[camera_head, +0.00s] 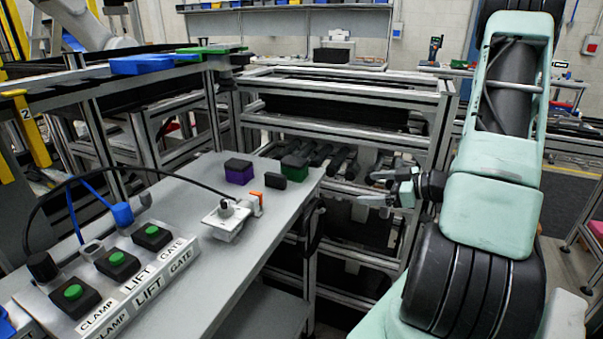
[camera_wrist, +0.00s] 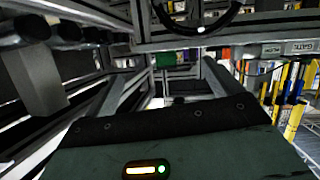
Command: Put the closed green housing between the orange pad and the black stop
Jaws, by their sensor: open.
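The green housing (camera_head: 295,173) with a dark top stands near the far right corner of the grey table in the head view. A small black block (camera_head: 275,181), which looks like the black stop, stands just left of it and nearer. The small upright orange pad (camera_head: 256,196) is further left and nearer, beside a white fixture. My gripper (camera_head: 374,188) is open and empty, off the table's right side, with its fingers pointing left towards the housing. In the wrist view a green block (camera_wrist: 166,60), probably the housing, shows small; the fingertips do not show clearly.
A purple box (camera_head: 239,175) with a black lid stands behind the orange pad. The white fixture (camera_head: 226,220) has a black cable. A button panel (camera_head: 110,270) labelled CLAMP, LIFT and GATE fills the near left. A metal frame (camera_head: 345,85) stands behind the table.

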